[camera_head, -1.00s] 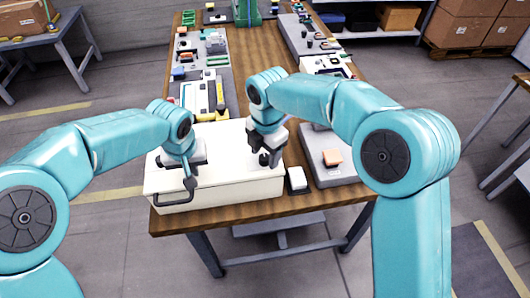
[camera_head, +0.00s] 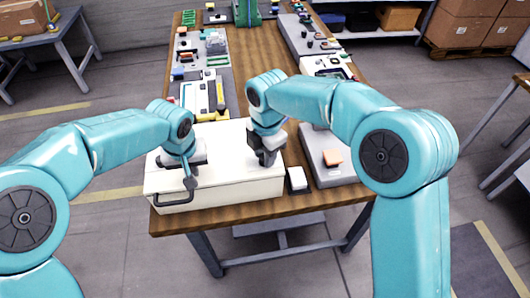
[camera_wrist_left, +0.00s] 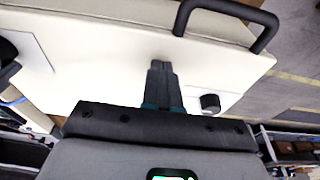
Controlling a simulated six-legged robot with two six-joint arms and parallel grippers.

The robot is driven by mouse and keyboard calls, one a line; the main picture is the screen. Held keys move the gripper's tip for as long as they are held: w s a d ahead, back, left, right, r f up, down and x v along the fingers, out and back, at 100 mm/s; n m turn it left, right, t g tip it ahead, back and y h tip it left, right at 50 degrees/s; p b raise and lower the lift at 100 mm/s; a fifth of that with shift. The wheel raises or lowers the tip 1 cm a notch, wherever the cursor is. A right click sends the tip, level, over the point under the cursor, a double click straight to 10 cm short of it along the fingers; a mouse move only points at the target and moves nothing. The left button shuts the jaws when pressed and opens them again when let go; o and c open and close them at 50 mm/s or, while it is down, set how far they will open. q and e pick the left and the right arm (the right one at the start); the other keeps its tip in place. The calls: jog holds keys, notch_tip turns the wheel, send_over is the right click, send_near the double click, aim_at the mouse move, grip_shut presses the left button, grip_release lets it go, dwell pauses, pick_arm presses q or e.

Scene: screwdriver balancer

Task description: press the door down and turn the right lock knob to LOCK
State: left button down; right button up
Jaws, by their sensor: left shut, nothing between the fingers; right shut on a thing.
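The white door (camera_head: 228,178) is the top of a cream box near the table's front edge. It lies flat and looks closed. Its dark handle (camera_head: 180,198) is at the front left and also shows in the left wrist view (camera_wrist_left: 228,12). My left gripper (camera_head: 190,183) is shut and empty, fingers pointing down at the door; its tips also show against the white surface in the left wrist view (camera_wrist_left: 160,66). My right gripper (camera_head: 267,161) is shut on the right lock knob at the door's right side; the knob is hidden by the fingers. A black knob (camera_wrist_left: 210,103) shows beside my left fingers.
A grey plate with an orange block (camera_head: 332,157) lies right of the box. A small black-and-white block (camera_head: 297,179) sits between them. Trays of tools (camera_head: 205,92) line the table's left side behind the box. The table's middle strip is clear.

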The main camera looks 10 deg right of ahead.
pick_arm(q)
jog(key=shift+f, duration=0.15)
pick_arm(e)
jog(key=m, duration=0.8)
jog(key=shift+m, duration=0.4)
jog(key=m, duration=0.4)
jog(key=shift+h, duration=0.3)
jog(key=shift+m, duration=2)
pick_arm(q)
jog(key=shift+s, duration=0.1)
pick_arm(e)
jog(key=o, duration=1.1)
jog(key=shift+c, duration=0.2)
